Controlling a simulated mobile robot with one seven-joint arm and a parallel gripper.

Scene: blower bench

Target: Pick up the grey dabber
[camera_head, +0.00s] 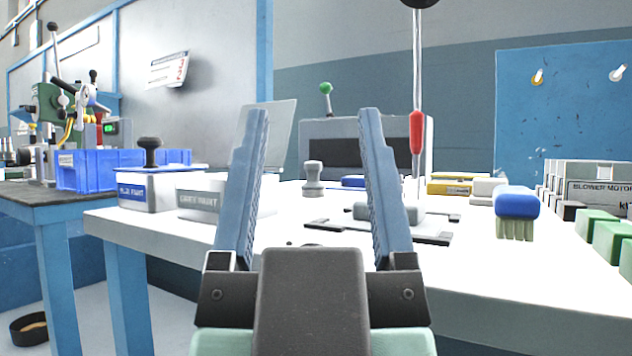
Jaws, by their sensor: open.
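The grey dabber (313,181), a small light-grey piece with a rounded knob top and wider base, stands upright on the white bench top (285,232). It shows in the head view between the fingers of my gripper (312,114). My gripper is open, its two blue-grey fingers spread wide with nothing held between them. The dabber appears beyond the gripper, apart from both fingers. No part of the dabber is clearly hidden.
White paint tubs, one labelled blue (150,190) with a black knob on top and one grey (200,197), stand left. A dark flat fixture (432,237) with a red-handled lever (417,135) is right of the dabber. A blue brush (516,208) and green blocks (595,222) stand right.

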